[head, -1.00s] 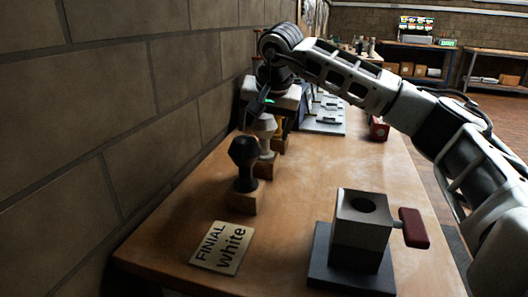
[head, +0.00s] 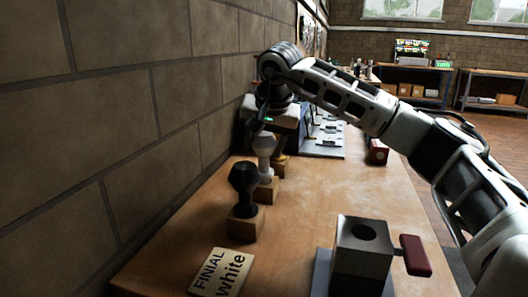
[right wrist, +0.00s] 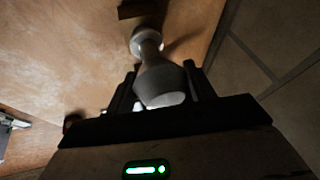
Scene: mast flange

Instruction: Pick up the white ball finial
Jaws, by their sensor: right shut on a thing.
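The white ball finial (head: 264,146) is pale grey-white, with a faceted knob on top, a narrow neck and a rounded lower end. It stands upright at its wooden block (head: 268,190), second in a row along the wall. My right gripper (head: 262,128) reaches down over it from above. In the right wrist view, the fingers (right wrist: 160,88) are shut on the knob of the finial (right wrist: 160,78), with its ball end pointing away from the camera. I cannot tell any gap between the finial and its block. My left gripper is not in view.
A black finial (head: 243,178) on a block stands in front, and a yellowish one (head: 280,160) behind. A "FINIAL white" sign (head: 221,272) lies nearby. A grey fixture with a hole (head: 362,250) and a red handle (head: 415,256) stands at right. The brick wall (head: 130,130) is close on the left.

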